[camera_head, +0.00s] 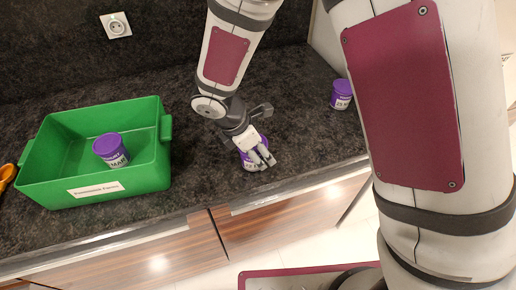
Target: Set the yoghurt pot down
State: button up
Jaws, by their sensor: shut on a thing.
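My gripper (262,155) is shut on a small yoghurt pot (250,166) with a purple top and a pale label band. The pot is at or just above the dark countertop, close to its front edge. I cannot tell whether its base touches the counter. The fingers hide part of the pot.
A green crate (154,181) with a paper label stands at the left; a similar purple-lidded pot (113,151) is in it. Another such pot (341,95) stands at the right. An orange object (7,174) lies at the far left. The counter (203,165) between crate and gripper is clear.

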jog(key=o, duration=1.4)
jog(key=shift+f, duration=0.1)
jog(key=v, duration=1.2)
jog(key=s+d+r+m+y, duration=0.1)
jog(key=s+d+r+m, duration=0.1)
jog(key=d+r+m, duration=0.4)
jog(key=s+d+r+m+y, duration=0.1)
jog(key=s+d+r+m, duration=0.2)
jog(key=d+r+m, duration=0.35)
jog(key=s+d+r+m+t+y, duration=0.2)
jog(key=s+d+r+m+t, duration=0.1)
jog(key=s+d+m, duration=0.5)
jog(key=shift+s+d+m, duration=0.4)
jog(key=shift+s+m, duration=0.85)
jog(key=shift+s, duration=0.05)
